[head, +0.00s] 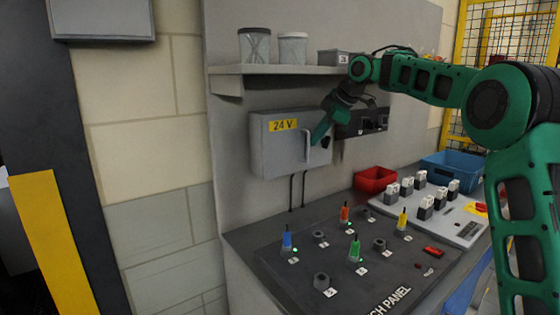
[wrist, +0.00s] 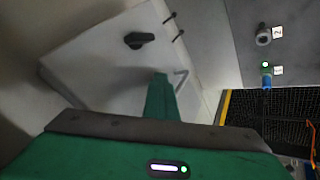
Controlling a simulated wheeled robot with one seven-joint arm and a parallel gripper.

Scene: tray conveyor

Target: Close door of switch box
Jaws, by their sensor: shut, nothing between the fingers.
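The switch box (head: 275,156) is a grey wall box with a yellow "24 V" label, below the shelf. Its front door carries a pale bar handle (head: 307,146). The door looks against the box in the head view, but a small gap cannot be ruled out. My gripper (head: 318,136) is shut and empty, its green fingers at the handle side of the door. In the wrist view the fingers (wrist: 160,82) point at the box (wrist: 100,60), beside the handle (wrist: 182,80). A black knob (wrist: 139,40) sits on the box's side. Whether the fingers touch the door cannot be told.
A shelf (head: 275,70) with two jars is above the box. A dark socket unit (head: 362,122) is close to its right. Below is a bench panel (head: 320,255) with coloured switches; a red bin (head: 375,180) and blue bin (head: 450,168) stand behind it.

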